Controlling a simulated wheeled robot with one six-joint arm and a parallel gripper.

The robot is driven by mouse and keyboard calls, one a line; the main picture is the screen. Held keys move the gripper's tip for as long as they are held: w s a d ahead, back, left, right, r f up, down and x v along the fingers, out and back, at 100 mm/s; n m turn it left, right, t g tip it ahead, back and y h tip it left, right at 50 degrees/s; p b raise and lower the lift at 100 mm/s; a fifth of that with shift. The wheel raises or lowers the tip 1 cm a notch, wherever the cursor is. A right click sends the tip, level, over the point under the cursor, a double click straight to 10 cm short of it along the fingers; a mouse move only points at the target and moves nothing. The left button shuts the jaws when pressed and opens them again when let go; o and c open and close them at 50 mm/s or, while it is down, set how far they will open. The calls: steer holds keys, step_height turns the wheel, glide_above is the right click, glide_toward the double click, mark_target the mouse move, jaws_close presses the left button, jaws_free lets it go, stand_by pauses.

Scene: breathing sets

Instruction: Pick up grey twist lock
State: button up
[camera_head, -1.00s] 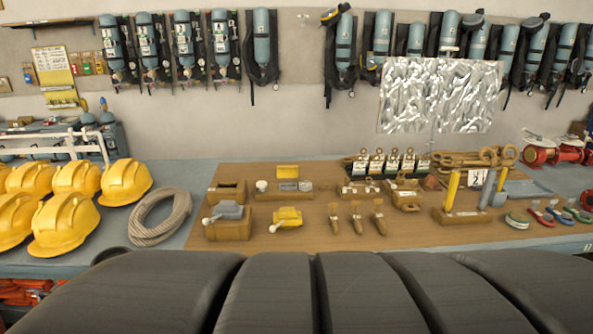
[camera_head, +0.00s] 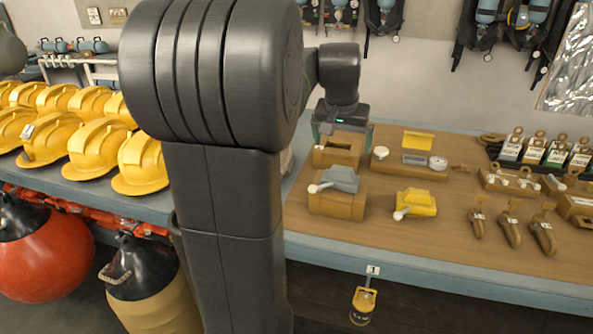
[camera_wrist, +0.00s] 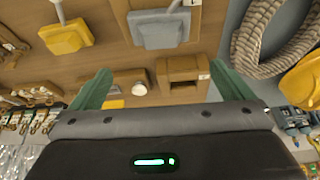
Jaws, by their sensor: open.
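The grey twist lock (camera_head: 338,179) sits on a wooden block (camera_head: 337,206) near the front of the wooden board, with its pale-knobbed lever pointing left. In the wrist view the grey twist lock (camera_wrist: 158,29) is at the top centre, beyond my fingertips. My gripper (camera_wrist: 161,70) is open and empty, with its green fingers spread wide. In the head view my gripper (camera_head: 342,126) is above the back of the board, behind the grey lock and near an empty slotted block (camera_head: 338,151). My arm hides the area to the left of the board.
A yellow twist lock (camera_head: 416,203) stands just right of the grey one. A gauge fixture (camera_head: 424,160) and a yellow plate (camera_head: 417,140) are behind. Yellow helmets (camera_head: 140,162) line the left table. A coiled rope (camera_wrist: 265,38) shows in the wrist view.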

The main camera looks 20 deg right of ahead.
mark_target(342, 168)
steer(key=x, duration=0.8)
steer(key=shift+p, duration=0.3)
steer(key=shift+p+x, duration=0.6)
steer(key=shift+x, duration=2.2)
steer(key=shift+s+a, duration=0.1)
steer(key=shift+a, duration=0.05)
steer(key=shift+c, duration=0.2)
steer(key=c, duration=1)
steer(key=shift+r, duration=0.15)
